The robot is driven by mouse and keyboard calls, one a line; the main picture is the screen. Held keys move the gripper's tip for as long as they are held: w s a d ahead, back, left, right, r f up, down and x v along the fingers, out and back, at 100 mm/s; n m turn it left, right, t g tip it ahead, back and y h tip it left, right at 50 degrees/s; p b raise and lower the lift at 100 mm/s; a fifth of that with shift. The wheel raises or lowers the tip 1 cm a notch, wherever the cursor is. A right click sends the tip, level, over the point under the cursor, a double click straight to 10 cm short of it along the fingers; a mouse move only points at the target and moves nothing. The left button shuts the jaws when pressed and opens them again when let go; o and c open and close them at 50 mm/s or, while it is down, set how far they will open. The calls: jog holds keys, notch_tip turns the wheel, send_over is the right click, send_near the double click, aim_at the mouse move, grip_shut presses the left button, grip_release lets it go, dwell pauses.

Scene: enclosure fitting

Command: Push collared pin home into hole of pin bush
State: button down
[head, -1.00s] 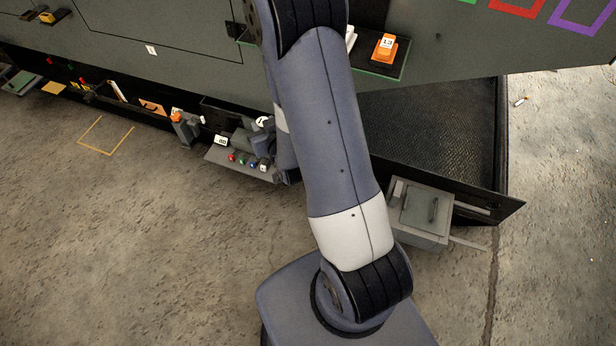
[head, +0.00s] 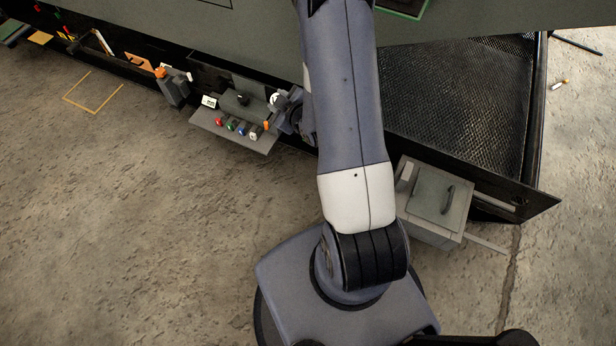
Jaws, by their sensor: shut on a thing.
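My gripper (head: 277,117) shows small and partly hidden behind my own arm in the head view, at the right end of a grey shelf panel (head: 206,119). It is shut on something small. A small orange piece (head: 266,125) shows at its tip; it is too small to tell whether this is the collared pin. I cannot make out the pin bush or its hole, or how far the pin sits in it.
Red, green, blue and white knobs (head: 230,125) line the panel's front, with a white label (head: 209,101) at its left. A grey lidded box (head: 437,203) stands right of my arm. A black mesh tray (head: 460,100) lies behind it. Open floor (head: 130,230) fills the left.

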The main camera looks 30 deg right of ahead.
jog(key=s+d+f+n+b, duration=0.1)
jog(key=f+n+b, duration=0.3)
jog(key=f+b, duration=0.5)
jog(key=s+d+f+n+t+y+b, duration=0.1)
jog(key=d+f+n+b, duration=0.2)
jog(key=f+b, duration=0.7)
jog(key=s+d+f+n+t+y+b, duration=0.1)
jog(key=d+f+n+b, duration=0.2)
jog(key=f, duration=1.6)
jog(key=n+b, duration=0.4)
jog(key=b, duration=0.2)
jog(key=shift+s+b, duration=0.2)
jog(key=shift+b, duration=0.15)
jog(key=shift+d, duration=0.1)
